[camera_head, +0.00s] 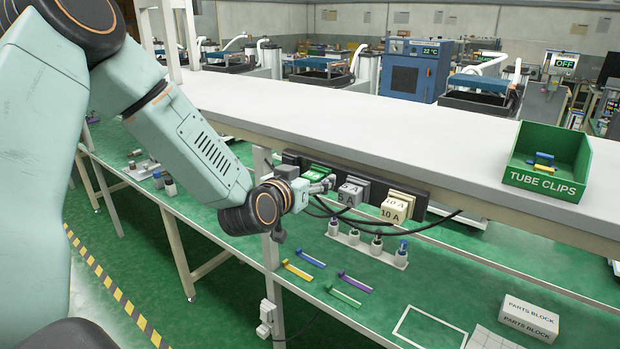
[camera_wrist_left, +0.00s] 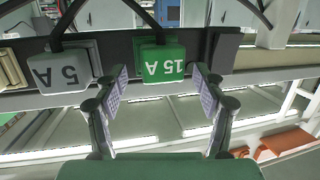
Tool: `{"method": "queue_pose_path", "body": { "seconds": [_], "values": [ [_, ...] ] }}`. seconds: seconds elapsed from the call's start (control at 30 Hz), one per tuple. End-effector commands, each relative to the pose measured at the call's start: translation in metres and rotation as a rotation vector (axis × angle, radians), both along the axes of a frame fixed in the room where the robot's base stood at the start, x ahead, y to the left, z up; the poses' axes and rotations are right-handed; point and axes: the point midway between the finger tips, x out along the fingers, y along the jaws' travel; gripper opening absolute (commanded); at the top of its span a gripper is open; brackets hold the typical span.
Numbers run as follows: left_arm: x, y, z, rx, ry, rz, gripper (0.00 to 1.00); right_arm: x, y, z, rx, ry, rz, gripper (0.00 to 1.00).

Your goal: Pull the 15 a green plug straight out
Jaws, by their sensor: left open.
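The green 15 A plug (camera_wrist_left: 163,64) sits in a dark socket strip (camera_wrist_left: 118,47) under the bench edge. It appears upside down in the left wrist view, with a black cable running from it. In the head view, the green plug (camera_head: 318,169) is partly hidden by my left gripper (camera_head: 322,186). My left gripper (camera_wrist_left: 162,90) is open, with one padded finger on each side of the plug's front. A gap shows between the pads and the plug's sides, so the plug is not gripped. My right gripper is in neither view.
A grey 5 A plug (camera_wrist_left: 62,72) sits beside the green one. A cream 10 A plug (camera_head: 395,207) is farther right. Black cables (camera_head: 440,222) hang below. The white bench top (camera_head: 400,135) overhangs the strip; a green tube clips bin (camera_head: 545,160) stands on it.

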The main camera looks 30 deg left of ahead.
Motion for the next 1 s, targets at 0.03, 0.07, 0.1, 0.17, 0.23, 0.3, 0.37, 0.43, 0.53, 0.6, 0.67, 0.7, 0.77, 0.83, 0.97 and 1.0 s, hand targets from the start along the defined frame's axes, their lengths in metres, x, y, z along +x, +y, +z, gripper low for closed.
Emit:
{"method": "queue_pose_path", "body": {
  "seconds": [0.03,0.07,0.1,0.17,0.23,0.3,0.37,0.43,0.53,0.6,0.67,0.7,0.77,0.83,0.97,1.0],
  "values": [
    [-0.0001,0.0000,0.0001,0.000,0.000,0.000,0.70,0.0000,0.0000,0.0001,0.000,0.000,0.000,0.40],
    [-0.0002,0.0001,0.0001,0.000,0.000,0.000,0.70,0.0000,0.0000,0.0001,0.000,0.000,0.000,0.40],
    [-0.0002,0.0001,0.0001,0.000,0.000,0.000,0.68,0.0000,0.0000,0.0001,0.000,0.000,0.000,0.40],
    [-0.0002,0.0001,0.0001,0.000,0.000,0.000,0.63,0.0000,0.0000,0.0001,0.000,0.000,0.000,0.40],
    [-0.0003,0.0002,0.0003,0.000,0.000,0.000,0.57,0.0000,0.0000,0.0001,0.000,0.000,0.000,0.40],
    [-0.0003,0.0002,0.0003,0.000,0.000,0.000,0.51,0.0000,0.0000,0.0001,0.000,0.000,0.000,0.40],
    [-0.0003,0.0002,0.0003,0.000,0.000,0.000,0.46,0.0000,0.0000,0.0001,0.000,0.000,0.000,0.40],
    [-0.0003,0.0002,0.0003,0.000,0.000,0.000,0.40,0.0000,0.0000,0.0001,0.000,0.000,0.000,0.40],
    [-0.0002,0.0004,0.0002,0.000,0.000,0.001,0.31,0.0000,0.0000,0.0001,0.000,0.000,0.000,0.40],
    [-0.0002,0.0004,0.0003,0.000,-0.001,0.001,0.25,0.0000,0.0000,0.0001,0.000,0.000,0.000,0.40],
    [-0.0002,0.0005,0.0004,0.000,-0.001,0.001,0.20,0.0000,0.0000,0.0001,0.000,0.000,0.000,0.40],
    [-0.0002,0.0005,0.0004,0.000,-0.001,0.001,0.17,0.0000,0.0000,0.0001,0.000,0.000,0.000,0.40],
    [-0.0002,0.0005,0.0005,0.000,-0.001,0.001,0.12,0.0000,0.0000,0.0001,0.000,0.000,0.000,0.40],
    [-0.0002,0.0005,0.0005,0.000,-0.001,0.001,0.08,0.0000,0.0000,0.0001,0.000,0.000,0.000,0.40],
    [-0.0001,0.0007,0.0005,0.001,-0.001,0.002,0.29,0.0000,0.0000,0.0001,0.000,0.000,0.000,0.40],
    [-0.0001,0.0008,0.0004,0.001,-0.001,0.002,0.26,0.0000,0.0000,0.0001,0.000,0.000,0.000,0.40]
  ]
}}
